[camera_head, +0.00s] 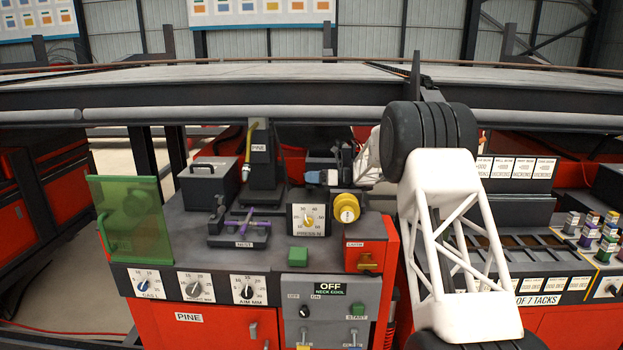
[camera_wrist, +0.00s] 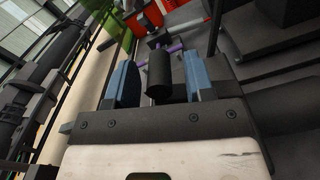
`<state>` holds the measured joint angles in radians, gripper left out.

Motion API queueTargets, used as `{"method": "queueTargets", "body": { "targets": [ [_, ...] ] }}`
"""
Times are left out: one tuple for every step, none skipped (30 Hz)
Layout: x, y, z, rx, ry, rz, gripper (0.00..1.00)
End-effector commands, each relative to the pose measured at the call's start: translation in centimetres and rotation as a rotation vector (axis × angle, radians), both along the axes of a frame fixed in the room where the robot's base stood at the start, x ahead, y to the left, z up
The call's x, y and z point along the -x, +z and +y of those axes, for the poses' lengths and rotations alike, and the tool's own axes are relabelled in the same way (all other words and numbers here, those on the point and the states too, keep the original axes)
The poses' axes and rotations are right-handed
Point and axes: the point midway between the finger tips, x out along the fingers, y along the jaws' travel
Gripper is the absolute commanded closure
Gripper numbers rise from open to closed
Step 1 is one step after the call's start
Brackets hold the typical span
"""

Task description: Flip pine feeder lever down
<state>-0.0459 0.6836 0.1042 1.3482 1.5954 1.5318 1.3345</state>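My gripper (camera_head: 318,177) reaches in from the right above the red and grey PINE station, its blue fingertips pointing left. In the wrist view my gripper (camera_wrist: 160,80) is open. A black cylindrical grip on a thin metal rod (camera_wrist: 160,72), which looks like the feeder lever, stands between the two blue fingers. Gaps show on both sides of it, so no finger appears to touch it. In the head view I cannot make this grip out clearly. A black post with a PINE label (camera_head: 262,165) and a yellow tube (camera_head: 249,143) stands left of my gripper.
A yellow knob (camera_head: 346,207) and pressure dial (camera_head: 308,220) lie below my gripper.

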Motion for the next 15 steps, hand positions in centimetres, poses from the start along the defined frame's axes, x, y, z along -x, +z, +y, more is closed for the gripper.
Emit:
{"method": "queueTargets", "body": {
  "targets": [
    [0.0,0.0,0.0,0.0,0.0,0.0,0.52],
    [0.0,0.0,0.0,0.0,0.0,0.0,0.52],
    [0.0,0.0,0.0,0.0,0.0,0.0,0.52],
    [0.0,0.0,0.0,0.0,0.0,0.0,0.52],
    [0.0,0.0,-0.1,0.0,0.0,0.0,0.52],
    [0.0,0.0,-0.2,0.0,0.0,0.0,0.52],
    [0.0,0.0,-0.3,0.0,0.0,0.0,0.52],
    [0.0,0.0,-0.4,0.0,0.0,0.0,0.52],
    [0.0,0.0,-0.7,0.0,-0.001,0.0,0.52],
    [0.0,0.0,-0.9,-0.001,-0.001,0.0,0.52],
    [0.0,0.0,-1.1,-0.001,-0.001,0.0,0.52],
    [0.0,0.0,-1.5,-0.001,-0.001,0.0,0.52],
    [0.0,0.0,-1.9,-0.001,-0.001,0.0,0.52],
    [0.0,0.0,-2.2,-0.001,-0.001,0.0,0.52],
    [0.0,0.0,-2.7,-0.001,-0.001,0.0,0.52]
  ]
}}
